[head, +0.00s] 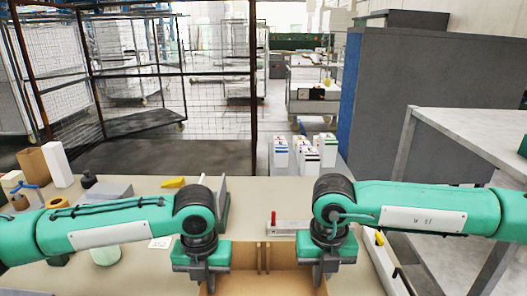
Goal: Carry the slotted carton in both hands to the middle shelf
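The slotted carton (262,283) is an open brown cardboard box at the bottom centre of the head view, with upright slotted pieces (262,257) at its far side. Its near part is cut off by the picture edge. My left gripper (209,284) points down at the carton's left wall. My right gripper (318,279) points down at its right wall. The fingertips are small and partly hidden, so I cannot tell whether either is closed on the cardboard. A grey rack-like stand (470,130) is at the right; I cannot tell which surface is the middle shelf.
Beyond are a wire cage (215,95), white containers (306,155) and a grey cabinet (425,95).

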